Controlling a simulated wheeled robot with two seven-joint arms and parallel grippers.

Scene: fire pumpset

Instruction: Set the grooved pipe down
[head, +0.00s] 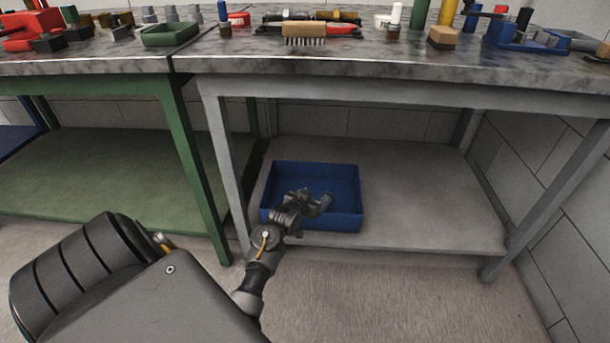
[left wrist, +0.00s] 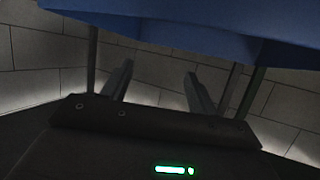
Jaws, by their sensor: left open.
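My left gripper (head: 312,203) is over the front part of a blue bin (head: 345,220) on the lower shelf of the grey bench. In the left wrist view its two fingers (left wrist: 158,88) stand apart with nothing visible between them. A blue surface, which looks like the bin (left wrist: 190,22), fills the top of that view. I cannot make out a grooved pipe in either view; the gripper and the bin's front wall hide part of the bin's inside. My right gripper is not in view.
The grey lower shelf (head: 425,195) is clear right of the bin. The worktop (head: 380,68) above holds a wooden-backed brush (head: 304,30) and several tools. Grey legs (head: 218,140) and a green-framed bench (head: 185,150) stand near my left arm.

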